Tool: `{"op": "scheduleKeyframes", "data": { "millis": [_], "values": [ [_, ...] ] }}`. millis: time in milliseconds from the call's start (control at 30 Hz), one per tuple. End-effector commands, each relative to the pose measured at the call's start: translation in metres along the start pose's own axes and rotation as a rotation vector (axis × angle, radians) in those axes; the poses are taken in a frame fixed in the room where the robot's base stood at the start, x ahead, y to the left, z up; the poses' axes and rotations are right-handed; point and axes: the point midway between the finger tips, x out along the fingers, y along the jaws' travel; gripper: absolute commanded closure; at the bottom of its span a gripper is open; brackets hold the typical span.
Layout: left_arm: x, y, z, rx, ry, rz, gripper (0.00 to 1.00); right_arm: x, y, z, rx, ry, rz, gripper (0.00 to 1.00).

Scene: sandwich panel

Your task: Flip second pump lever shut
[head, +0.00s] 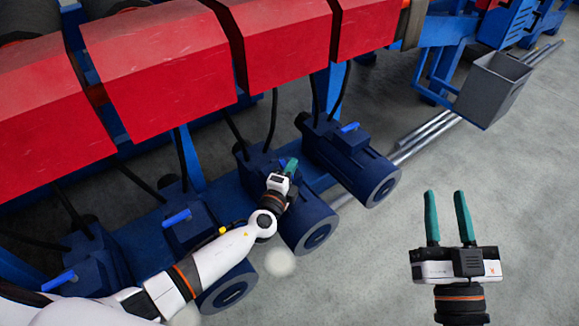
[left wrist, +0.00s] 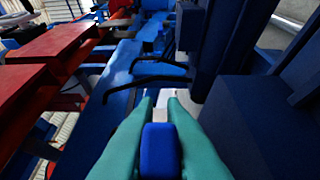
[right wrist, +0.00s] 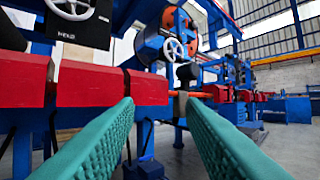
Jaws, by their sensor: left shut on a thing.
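A row of dark blue pumps runs below the red panels in the head view. My left gripper (head: 288,166) is at the pump (head: 305,225) second from the right. Its green fingers are closed on that pump's blue lever (left wrist: 160,150), seen between them in the left wrist view. In the head view the gripper mostly hides this lever, and I cannot tell its exact angle. My right gripper (head: 449,218) is open and empty, above bare floor at the right. Its two fingers stand wide apart in the right wrist view (right wrist: 165,140).
Other blue levers stand on the neighbouring pumps, at the right (head: 350,127), left (head: 176,218) and far left (head: 58,281). Black hoses (head: 272,120) hang between the panels and pumps. A grey bin (head: 490,90) stands at the upper right. Floor (head: 520,180) at right is clear.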

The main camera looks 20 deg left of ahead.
Motion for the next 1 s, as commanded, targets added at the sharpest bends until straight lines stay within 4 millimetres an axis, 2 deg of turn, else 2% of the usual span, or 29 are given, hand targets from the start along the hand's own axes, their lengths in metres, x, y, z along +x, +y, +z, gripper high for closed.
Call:
{"op": "scheduleKeyframes", "data": {
  "millis": [67, 233, 400, 633, 667, 700, 800, 1000],
  "values": [
    [0.003, 0.0, 0.003, -0.01, 0.082, 0.0, 1.0, 0.0, 0.0, 0.0, 0.0, -0.008, 0.001, 0.64],
    [0.006, -0.001, 0.002, -0.002, 0.197, 0.0, 1.0, -0.002, 0.004, 0.019, 0.006, -0.143, 0.008, 0.64],
    [0.007, -0.001, 0.002, 0.002, 0.227, -0.003, 1.0, -0.003, 0.004, 0.027, 0.008, -0.191, 0.009, 0.64],
    [0.007, 0.0, 0.002, 0.002, 0.227, -0.003, 1.0, -0.003, 0.004, 0.027, 0.008, -0.191, 0.009, 0.64],
    [0.007, 0.0, 0.002, 0.002, 0.227, -0.003, 0.88, -0.003, 0.004, 0.027, 0.008, -0.191, 0.009, 0.64],
    [0.007, 0.0, 0.002, 0.002, 0.227, -0.003, 0.82, -0.003, 0.004, 0.027, 0.008, -0.191, 0.009, 0.64],
    [0.007, 0.0, 0.002, 0.002, 0.226, -0.003, 0.68, -0.003, 0.004, 0.027, 0.008, -0.191, 0.009, 0.64],
    [0.007, 0.0, 0.002, 0.001, 0.226, -0.003, 0.68, -0.003, 0.005, 0.027, 0.008, -0.19, 0.009, 0.64]
  ]
}}
